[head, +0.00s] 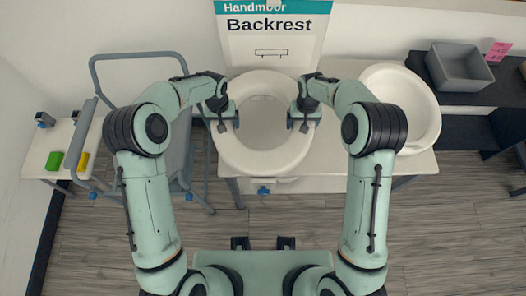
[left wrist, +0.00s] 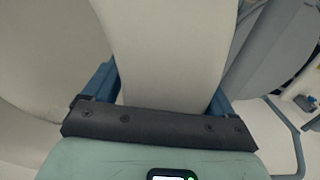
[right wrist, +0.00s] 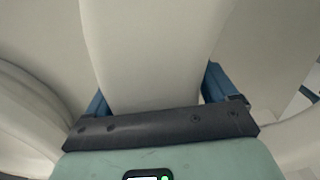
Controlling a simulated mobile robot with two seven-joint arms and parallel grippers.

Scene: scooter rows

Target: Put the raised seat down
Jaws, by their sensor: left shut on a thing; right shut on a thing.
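In the left wrist view the seat's rim (left wrist: 160,55) lies between the blue fingers. In the right wrist view the rim (right wrist: 150,50) also lies between the fingers. I cannot tell whether the seat's underside touches anything.
A "Backrest" sign (head: 268,38) stands behind the seat. A round white basin (head: 426,110) lies to the right. A grey bin (head: 460,68) is on a black shelf. A blue-grey chair frame (head: 140,57) and a small table with sponges (head: 55,160) are left. Open floor (head: 450,235) is at right.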

